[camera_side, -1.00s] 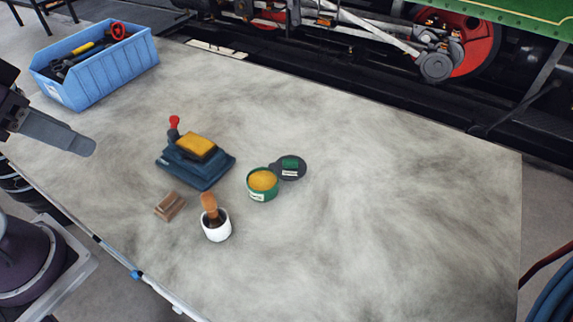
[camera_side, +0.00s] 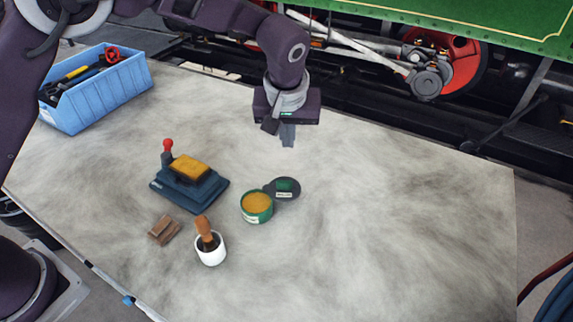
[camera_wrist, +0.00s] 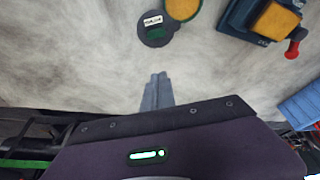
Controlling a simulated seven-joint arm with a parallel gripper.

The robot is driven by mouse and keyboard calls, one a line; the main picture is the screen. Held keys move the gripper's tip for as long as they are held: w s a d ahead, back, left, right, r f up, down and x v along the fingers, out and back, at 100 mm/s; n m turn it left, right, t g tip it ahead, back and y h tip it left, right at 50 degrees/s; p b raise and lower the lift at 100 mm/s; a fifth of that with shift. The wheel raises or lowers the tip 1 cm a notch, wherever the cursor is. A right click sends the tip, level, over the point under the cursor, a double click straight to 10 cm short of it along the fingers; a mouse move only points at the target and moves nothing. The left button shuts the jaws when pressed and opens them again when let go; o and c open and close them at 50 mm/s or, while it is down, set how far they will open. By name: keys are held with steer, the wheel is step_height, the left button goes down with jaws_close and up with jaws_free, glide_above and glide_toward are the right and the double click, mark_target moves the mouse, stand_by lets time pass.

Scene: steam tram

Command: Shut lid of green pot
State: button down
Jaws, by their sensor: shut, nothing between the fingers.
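The green pot (camera_side: 256,217) stands upright on the worktop with its mouth uncovered, showing yellow-orange contents. Its dark round lid (camera_side: 287,193) is swung open beside the rim on the far right side, with a green patch and a white label on it. In the wrist view the lid (camera_wrist: 156,34) is at the top centre, and the pot (camera_wrist: 181,12) is cut off by the top edge. My gripper (camera_side: 287,136) points down above the table behind the lid, apart from it. Its fingers (camera_wrist: 155,82) are together and empty.
A blue block with a yellow pad (camera_side: 189,189) and a red-knobbed handle stands left of the pot. A white cup with a brush (camera_side: 211,250) and small brown blocks (camera_side: 164,230) are in front. A blue tool bin (camera_side: 97,93) is back left. The right side of the table (camera_side: 420,230) is clear.

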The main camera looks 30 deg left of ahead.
mark_target(282, 186)
steer(key=x, duration=1)
steer(key=shift+a+f, duration=0.1)
steer(key=shift+a, duration=0.05)
steer(key=s, duration=0.1)
steer(key=s+d, duration=0.1)
steer(key=shift+s+d+r, duration=0.2)
steer(key=shift+s+r, duration=0.05)
steer(key=shift+s, duration=0.05)
steer(key=shift+s+d, duration=0.25)
steer(key=shift+s, duration=0.3)
